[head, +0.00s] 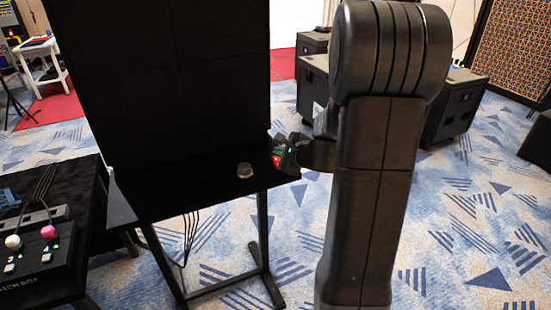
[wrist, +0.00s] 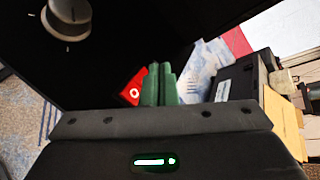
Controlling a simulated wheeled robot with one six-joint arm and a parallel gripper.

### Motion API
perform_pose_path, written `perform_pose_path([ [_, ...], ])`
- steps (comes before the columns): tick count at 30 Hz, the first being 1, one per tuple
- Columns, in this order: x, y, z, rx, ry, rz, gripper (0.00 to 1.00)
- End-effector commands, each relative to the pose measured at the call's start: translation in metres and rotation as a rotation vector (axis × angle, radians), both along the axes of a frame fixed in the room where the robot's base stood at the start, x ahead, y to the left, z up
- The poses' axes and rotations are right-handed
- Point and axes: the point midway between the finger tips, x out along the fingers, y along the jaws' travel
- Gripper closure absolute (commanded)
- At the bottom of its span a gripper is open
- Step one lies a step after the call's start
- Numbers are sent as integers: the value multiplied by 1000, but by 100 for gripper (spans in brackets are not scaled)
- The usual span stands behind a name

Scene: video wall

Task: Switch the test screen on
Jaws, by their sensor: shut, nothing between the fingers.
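The test screen (head: 170,70) is a large black panel, dark, standing above a black shelf (head: 160,195). A round grey knob (head: 245,170) sits on the shelf; it also shows at the upper left of the wrist view (wrist: 70,17). A small red switch-like part (head: 276,161) lies at the shelf's right end. In the wrist view this red part (wrist: 133,92) bears a white ring mark. My gripper (head: 278,155) is shut and empty beside the red part. Its green fingers (wrist: 159,82) partly cover it; I cannot tell whether they touch.
A black box (head: 40,255) with a white ball knob (head: 13,242), a pink ball knob (head: 48,232) and green lights stands on a table at the left. Black cases (head: 455,100) stand behind my arm. Cables hang under the shelf. Patterned carpet is open at the lower right.

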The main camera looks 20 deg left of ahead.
Motion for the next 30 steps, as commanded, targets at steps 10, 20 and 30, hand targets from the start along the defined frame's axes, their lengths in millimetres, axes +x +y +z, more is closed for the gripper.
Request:
perform_pose_path([
  [10,1,2,-7,0,0,0,100],
  [20,2,2,-8,0,0,0,100],
  [30,2,3,-12,0,0,0,100],
])
